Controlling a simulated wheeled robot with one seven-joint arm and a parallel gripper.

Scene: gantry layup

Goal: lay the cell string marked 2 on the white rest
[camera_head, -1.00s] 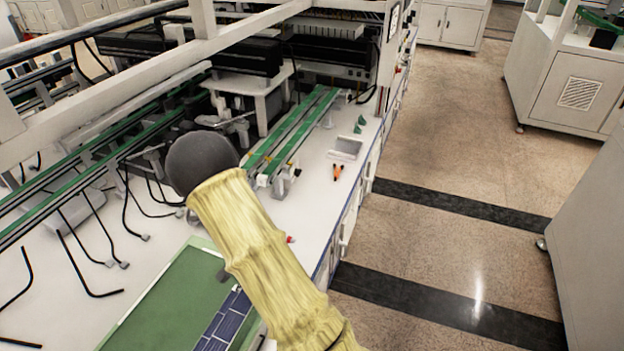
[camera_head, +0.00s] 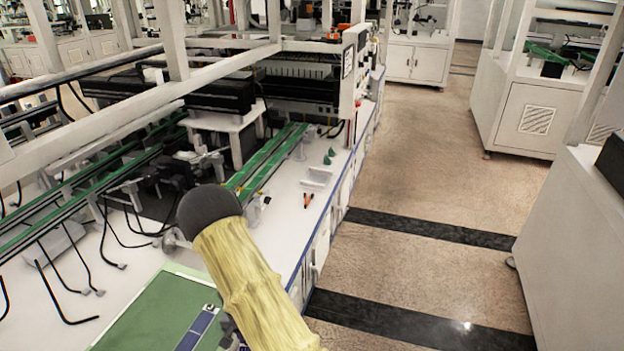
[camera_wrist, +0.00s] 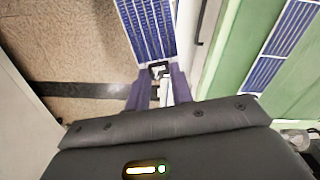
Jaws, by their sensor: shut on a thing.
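My gripper (camera_wrist: 160,78) is shut on one end of a blue cell string (camera_wrist: 147,27) in the wrist view. A black bracket-shaped piece (camera_wrist: 158,66) sits at that end, between the fingertips. The held string runs out of the top of the picture, over the floor and the bench edge. Another blue cell string (camera_wrist: 284,35) lies on the green mat (camera_wrist: 228,62); part of a string on the mat (camera_head: 196,329) shows in the head view. I cannot read a number on either string. I cannot make out the white rest for certain. My arm hides the gripper in the head view.
The white bench carries black bent rods (camera_head: 62,290) left of the mat. Green rails (camera_head: 268,158), a white tray (camera_head: 316,177) and orange-handled pliers (camera_head: 308,200) lie farther back. A frame beam (camera_head: 130,106) crosses above. The floor aisle (camera_head: 420,180) at right is clear.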

